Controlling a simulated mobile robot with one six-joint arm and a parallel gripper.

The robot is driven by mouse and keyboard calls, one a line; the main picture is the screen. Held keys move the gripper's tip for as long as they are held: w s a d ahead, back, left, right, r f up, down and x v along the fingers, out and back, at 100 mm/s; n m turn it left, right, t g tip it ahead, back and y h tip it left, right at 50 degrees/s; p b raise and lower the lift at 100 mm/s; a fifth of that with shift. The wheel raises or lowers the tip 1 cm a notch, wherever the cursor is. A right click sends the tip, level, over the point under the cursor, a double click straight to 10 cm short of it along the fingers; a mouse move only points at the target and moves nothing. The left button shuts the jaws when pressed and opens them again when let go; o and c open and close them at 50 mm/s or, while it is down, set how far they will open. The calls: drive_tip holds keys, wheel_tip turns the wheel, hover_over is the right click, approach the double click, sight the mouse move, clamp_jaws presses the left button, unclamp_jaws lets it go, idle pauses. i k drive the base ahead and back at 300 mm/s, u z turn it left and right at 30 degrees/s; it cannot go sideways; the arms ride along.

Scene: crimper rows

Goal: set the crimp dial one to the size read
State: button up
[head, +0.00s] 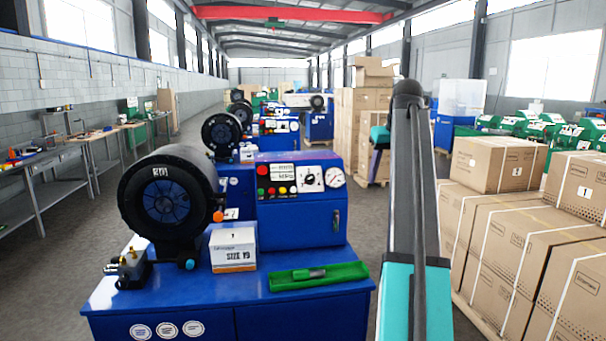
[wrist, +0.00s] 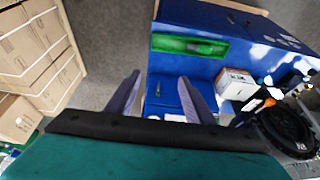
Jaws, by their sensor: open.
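The crimp dial (head: 309,179) is a round white dial with a dark knob on the grey panel of the front blue crimper, left of a pressure gauge (head: 334,177). Its exact setting is too small to read. A white-topped box (head: 233,249) marked "1" and "SIZE 19" stands on the crimper's bench and also shows in the wrist view (wrist: 236,84). My gripper (wrist: 160,97) is open and empty, its purple fingers above blue crimper housing. In the head view my gripper (head: 374,165) is right of the panel, apart from it. The wrist view does not clearly show the dial.
The black crimping head (head: 165,200) stands left of the panel. A green tray (head: 340,275) with a tool lies on the bench front. Stacked cartons (head: 500,240) stand at the right, and a workbench (head: 60,165) runs along the left wall. More crimpers stand behind.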

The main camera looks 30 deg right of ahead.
sight(309, 179)
drive_tip(key=i, duration=1.3)
drive_tip(key=z, duration=0.05)
